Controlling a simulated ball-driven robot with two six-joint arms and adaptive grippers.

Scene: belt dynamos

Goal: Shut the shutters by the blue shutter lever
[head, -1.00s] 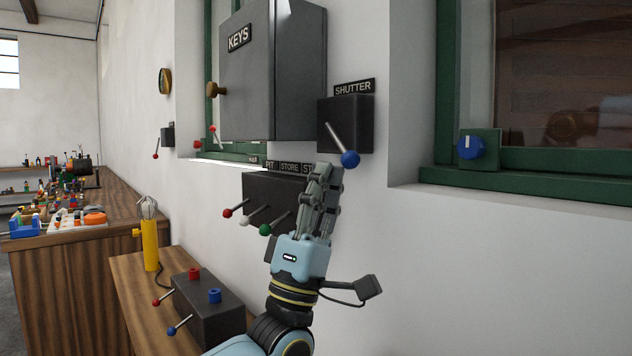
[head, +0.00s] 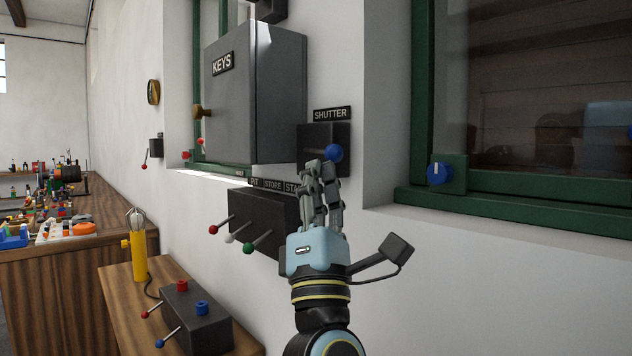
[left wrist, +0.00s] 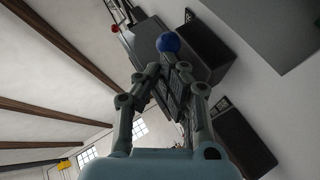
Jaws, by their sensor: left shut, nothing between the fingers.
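The shutter lever's blue ball knob (head: 333,153) stands in front of the dark shutter box (head: 342,136) on the wall, under the SHUTTER label (head: 332,114). Its rod is mostly hidden behind the knob and my fingers. My left gripper (head: 321,168) is shut and empty, pointing up, with its fingertips right beneath and beside the knob. In the left wrist view the blue knob (left wrist: 168,42) shows just past the fingertips (left wrist: 166,66). They look very close to it; I cannot tell if they touch. My right gripper is out of view.
A grey KEYS cabinet (head: 255,95) juts from the wall left of the shutter box. A box with red, white and green levers (head: 265,218) is below it. A green-framed window with a blue knob (head: 438,174) is at right. A bench (head: 125,305) stands lower left.

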